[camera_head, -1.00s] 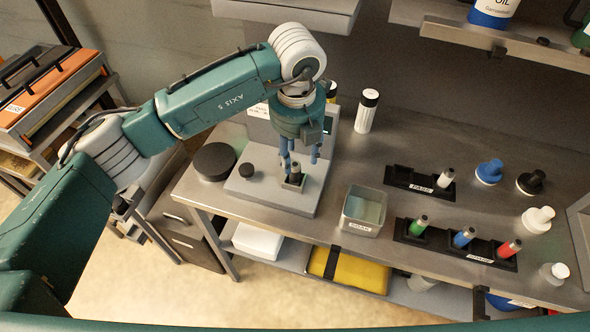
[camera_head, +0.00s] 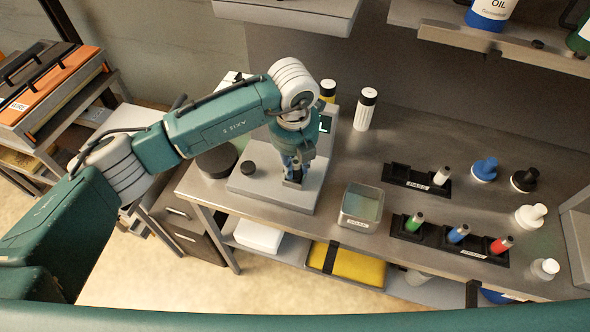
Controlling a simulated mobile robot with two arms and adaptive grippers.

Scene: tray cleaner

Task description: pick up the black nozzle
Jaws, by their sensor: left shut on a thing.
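The black nozzle (camera_head: 293,173) stands upright in a small square holder on the grey machine's base, left of the table's middle. My left gripper (camera_head: 292,168) points down over it with its blue fingers shut on it. The fingers and wrist hide much of the nozzle. I cannot tell whether it is raised from the holder. My right gripper is not in view.
A metal bin (camera_head: 361,204) stands right of the machine (camera_head: 262,187). Black racks (camera_head: 411,171) (camera_head: 432,240) hold white, green, blue and red nozzles. A black round disc (camera_head: 216,162) is left of the machine. Shelves hang above.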

